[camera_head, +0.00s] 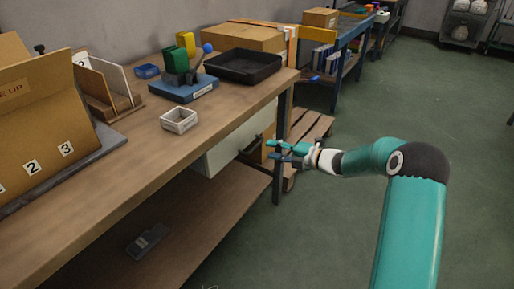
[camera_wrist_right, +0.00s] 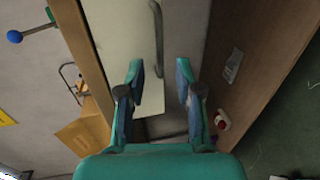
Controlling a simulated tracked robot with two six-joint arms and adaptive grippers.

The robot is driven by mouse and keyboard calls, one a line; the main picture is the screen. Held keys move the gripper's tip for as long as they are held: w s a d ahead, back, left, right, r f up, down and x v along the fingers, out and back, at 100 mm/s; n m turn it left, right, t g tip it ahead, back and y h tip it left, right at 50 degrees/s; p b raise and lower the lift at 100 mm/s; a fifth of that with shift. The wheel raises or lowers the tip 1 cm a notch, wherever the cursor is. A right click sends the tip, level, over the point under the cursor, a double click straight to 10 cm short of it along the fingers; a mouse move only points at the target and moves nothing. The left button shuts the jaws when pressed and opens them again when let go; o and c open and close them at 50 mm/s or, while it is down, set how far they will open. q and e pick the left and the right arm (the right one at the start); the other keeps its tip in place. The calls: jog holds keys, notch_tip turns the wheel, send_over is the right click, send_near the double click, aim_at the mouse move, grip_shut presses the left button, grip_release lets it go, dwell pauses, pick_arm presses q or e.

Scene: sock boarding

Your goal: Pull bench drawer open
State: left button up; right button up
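The bench drawer (camera_head: 228,146) is a cream-white front under the right part of the wooden bench top, with a dark bar handle (camera_head: 250,146). The drawer looks closed. My right gripper (camera_head: 272,150) is just right of the handle, fingers pointing at it. In the right wrist view my gripper (camera_wrist_right: 161,78) is open with nothing between its fingers. The handle (camera_wrist_right: 157,35) lies ahead of the fingertips, apart from them, on the drawer front (camera_wrist_right: 120,30). My left gripper is not in view.
The bench top (camera_head: 150,150) carries a white box (camera_head: 179,120), a blue-based fixture (camera_head: 185,88) and a black tray (camera_head: 244,66). A lower shelf (camera_head: 190,220) runs beneath. A wooden pallet (camera_head: 310,125) stands beyond the bench leg.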

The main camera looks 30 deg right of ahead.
aim_at(256, 146)
jog(key=x, duration=0.7)
jog(key=shift+w+a, duration=0.1)
jog(key=shift+w, duration=0.2)
jog(key=shift+c, duration=0.4)
grip_shut()
